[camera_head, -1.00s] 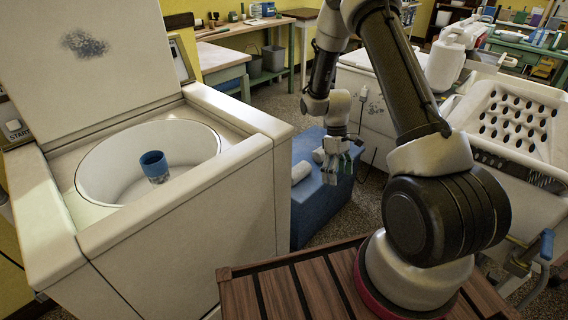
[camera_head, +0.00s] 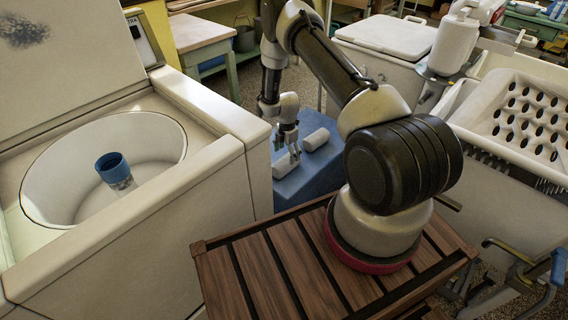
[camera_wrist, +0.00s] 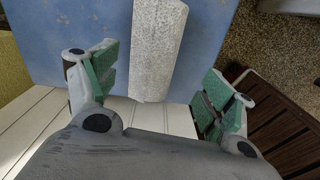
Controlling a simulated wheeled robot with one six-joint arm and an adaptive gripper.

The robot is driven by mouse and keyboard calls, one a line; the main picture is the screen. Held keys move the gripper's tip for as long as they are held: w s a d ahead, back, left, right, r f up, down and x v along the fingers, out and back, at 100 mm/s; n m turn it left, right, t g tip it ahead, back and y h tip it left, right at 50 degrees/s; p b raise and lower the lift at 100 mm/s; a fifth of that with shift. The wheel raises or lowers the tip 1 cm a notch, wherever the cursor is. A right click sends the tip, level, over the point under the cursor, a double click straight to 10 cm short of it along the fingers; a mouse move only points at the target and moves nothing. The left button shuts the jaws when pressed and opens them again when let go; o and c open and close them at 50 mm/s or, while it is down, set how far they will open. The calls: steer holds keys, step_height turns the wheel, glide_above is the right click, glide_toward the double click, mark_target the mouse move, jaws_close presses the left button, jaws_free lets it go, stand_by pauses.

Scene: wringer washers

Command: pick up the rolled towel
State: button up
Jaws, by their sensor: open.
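Two whitish rolls lie on a blue box (camera_head: 304,182) in the head view. One roll (camera_head: 316,138) is just right of my gripper (camera_head: 287,148); the other roll (camera_head: 285,164) is just below the fingertips and partly covered by them. I cannot tell which one is the rolled towel. In the wrist view a grey-white speckled roll (camera_wrist: 157,45) lies lengthwise on the blue top (camera_wrist: 60,35). Its near end reaches into the gap between my green-padded fingers (camera_wrist: 156,88). The fingers are open, with space on both sides of the roll.
A white washer with an open tub (camera_head: 45,165) holding a blue-topped post (camera_head: 112,168) stands at the left. White tubs and a perforated board (camera_head: 520,120) are at the right. A slatted wooden top (camera_head: 270,265) is in front.

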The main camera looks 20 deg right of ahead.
mark_target(286, 159)
steer(key=shift+w+f+n, duration=0.1)
steer(key=shift+w+n, duration=0.05)
steer(key=shift+n, duration=0.45)
steer(key=f, duration=0.7)
steer(key=shift+w+f, duration=0.2)
steer(key=shift+f, duration=0.1)
steer(key=shift+r, duration=0.1)
steer(key=c, duration=1.7)
